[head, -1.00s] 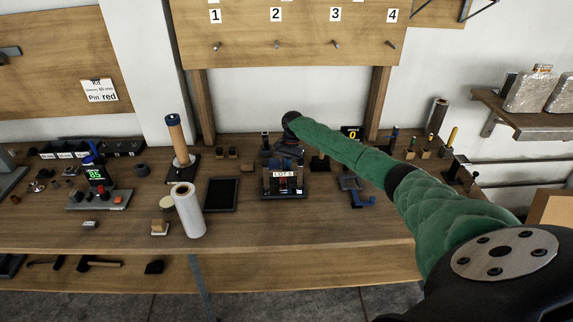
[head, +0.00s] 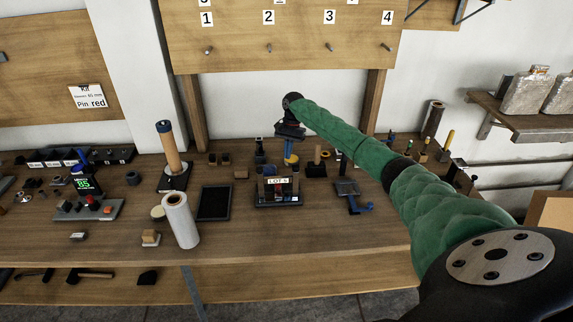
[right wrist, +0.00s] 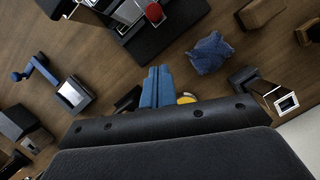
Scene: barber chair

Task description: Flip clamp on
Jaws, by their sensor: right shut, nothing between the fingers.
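My right gripper (head: 288,156) points down above the bench, behind the dark fixture (head: 279,199) with the "LOT" sign. Its blue fingers are together and empty; they show in the right wrist view (right wrist: 158,88). A small device with a blue cranked handle (head: 360,206) and a pale plate lies on the bench to the right of the fixture; it also shows at left in the right wrist view (right wrist: 40,66). I cannot tell for sure which part is the clamp. A red knob (right wrist: 154,12) tops the fixture. My left gripper is out of view.
A crumpled blue thing (right wrist: 210,52) lies near the fingers, and a yellow object (right wrist: 187,99) is partly hidden beside them. Small stands and posts crowd the bench's back right. A black tray (head: 214,203) and white roll (head: 180,220) stand left.

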